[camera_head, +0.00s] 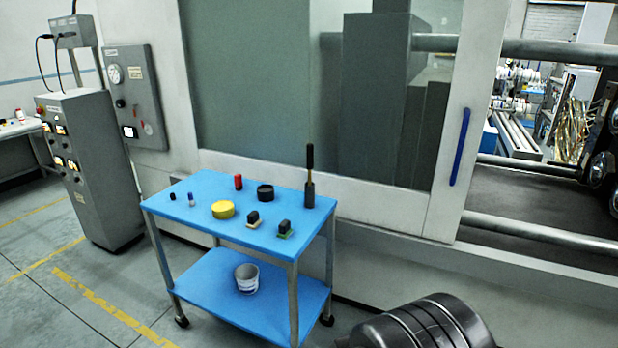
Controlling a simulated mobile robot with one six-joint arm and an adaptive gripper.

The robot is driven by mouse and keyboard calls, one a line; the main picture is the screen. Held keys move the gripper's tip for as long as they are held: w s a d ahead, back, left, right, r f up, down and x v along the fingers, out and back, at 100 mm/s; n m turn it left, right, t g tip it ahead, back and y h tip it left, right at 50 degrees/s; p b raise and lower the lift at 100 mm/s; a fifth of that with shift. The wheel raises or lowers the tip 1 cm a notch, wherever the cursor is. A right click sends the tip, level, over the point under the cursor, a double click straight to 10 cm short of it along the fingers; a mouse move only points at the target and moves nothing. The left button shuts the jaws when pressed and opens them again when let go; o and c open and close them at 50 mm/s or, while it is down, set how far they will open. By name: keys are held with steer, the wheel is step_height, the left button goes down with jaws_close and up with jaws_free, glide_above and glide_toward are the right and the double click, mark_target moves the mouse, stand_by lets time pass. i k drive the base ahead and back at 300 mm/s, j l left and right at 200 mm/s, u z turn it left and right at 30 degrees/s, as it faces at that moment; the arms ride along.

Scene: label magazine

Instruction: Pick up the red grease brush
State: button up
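A small red upright item (238,182) stands near the back edge of the blue cart's top (180,207). It is the only clearly red item of any size there; it is too small to tell whether it is a brush. Two small dark blocks, one on a pale base (253,220) and one on a green base (284,230), stand near the front edge. My gripper is not in view.
On the cart top are a yellow round tin (223,210), a black round tin (265,192), a white-and-blue small bottle (191,199) and a small black item (172,197). A machine with a blue door handle (460,147) is behind.

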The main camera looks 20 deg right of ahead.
mark_target(238, 179)
steer(key=z, duration=1.65)
steer(key=i+j+u, duration=0.1)
steer(key=u, duration=1.5)
steer(key=i+j, duration=0.45)
steer(key=i, duration=0.25)
steer(key=i+j+z, duration=0.15)
steer(key=i+j, duration=0.25)
steer(key=i, duration=0.3)
steer(key=i+j, duration=0.5)
steer(key=i, duration=0.2)
steer(key=i+j+z, duration=0.1)
steer(key=i+j, duration=0.4)
steer(key=i, duration=0.2)
